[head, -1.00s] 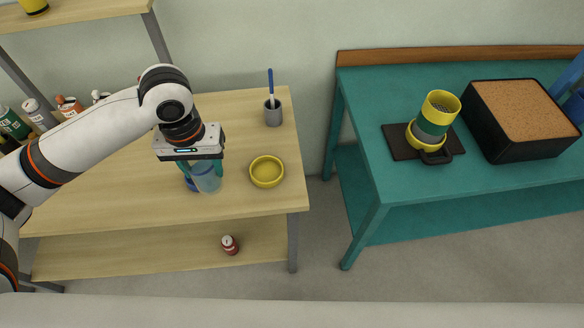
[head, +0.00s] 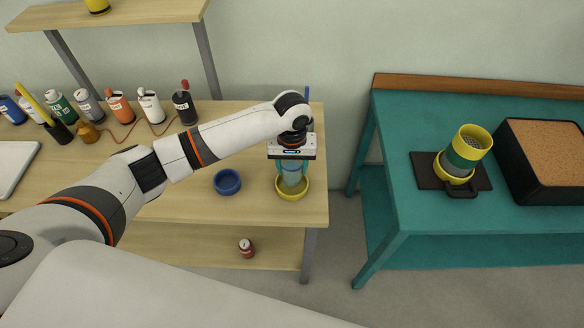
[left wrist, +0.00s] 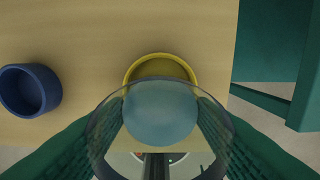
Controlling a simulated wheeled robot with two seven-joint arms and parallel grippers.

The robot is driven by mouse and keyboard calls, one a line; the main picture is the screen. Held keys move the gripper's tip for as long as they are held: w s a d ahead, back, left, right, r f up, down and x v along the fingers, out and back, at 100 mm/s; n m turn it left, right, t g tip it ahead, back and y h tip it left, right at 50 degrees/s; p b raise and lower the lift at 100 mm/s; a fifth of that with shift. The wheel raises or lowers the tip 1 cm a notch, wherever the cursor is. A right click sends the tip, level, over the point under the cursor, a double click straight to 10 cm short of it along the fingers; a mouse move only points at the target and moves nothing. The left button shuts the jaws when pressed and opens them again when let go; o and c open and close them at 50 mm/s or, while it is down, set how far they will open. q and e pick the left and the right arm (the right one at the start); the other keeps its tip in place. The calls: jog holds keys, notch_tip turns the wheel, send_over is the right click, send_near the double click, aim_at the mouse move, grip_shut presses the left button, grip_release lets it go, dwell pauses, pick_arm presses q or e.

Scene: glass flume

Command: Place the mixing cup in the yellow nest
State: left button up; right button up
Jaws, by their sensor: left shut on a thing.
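The mixing cup (head: 291,174) is clear with a blue tint. My left gripper (head: 291,168) is shut on it and holds it upright over the yellow nest (head: 292,194), a shallow round yellow ring on the wooden table. In the left wrist view the cup (left wrist: 160,115) sits between my green fingers and covers the near part of the yellow nest (left wrist: 160,62). I cannot tell whether the cup's base touches the nest's floor. My right gripper is not in view.
An empty blue nest (head: 227,182) sits on the table to the left, also in the left wrist view (left wrist: 30,91). Several bottles stand at the back left. A teal bench (head: 420,220) with a black-framed box stands to the right, across a gap.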

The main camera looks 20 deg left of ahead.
pick_arm(q)
jog(key=shift+f, duration=1)
jog(key=o, duration=1)
jog(key=shift+f, duration=0.1)
jog(key=shift+o, duration=0.3)
jog(key=shift+r, duration=0.5)
notch_tip(320, 180, up, 11)
jog(key=b, duration=0.1)
jog(key=shift+r, duration=0.15)
